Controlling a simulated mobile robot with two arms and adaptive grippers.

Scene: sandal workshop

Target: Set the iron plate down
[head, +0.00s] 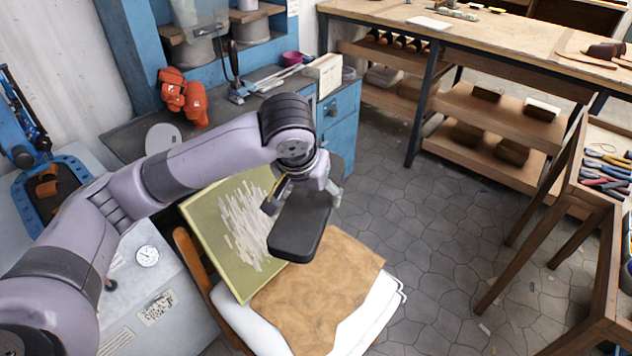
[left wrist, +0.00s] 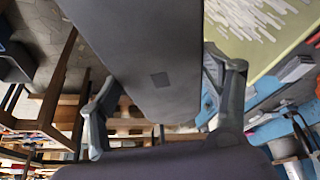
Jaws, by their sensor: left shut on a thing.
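The iron plate (head: 297,232) is a long dark grey slab with rounded corners. My left gripper (head: 303,198) is shut on it and holds it above a green board with pale strokes (head: 222,235) and a brown hide-like sheet (head: 325,290). In the left wrist view the plate (left wrist: 155,45) runs up from between the two fingers (left wrist: 165,95), with a small dark square on its face. The plate's far end is partly hidden by the gripper in the head view. My right gripper is in neither view.
The board and brown sheet lie over a white padded seat (head: 375,318) with an orange-brown wooden frame. A blue bench (head: 340,118) with red gloves (head: 183,95) stands behind.

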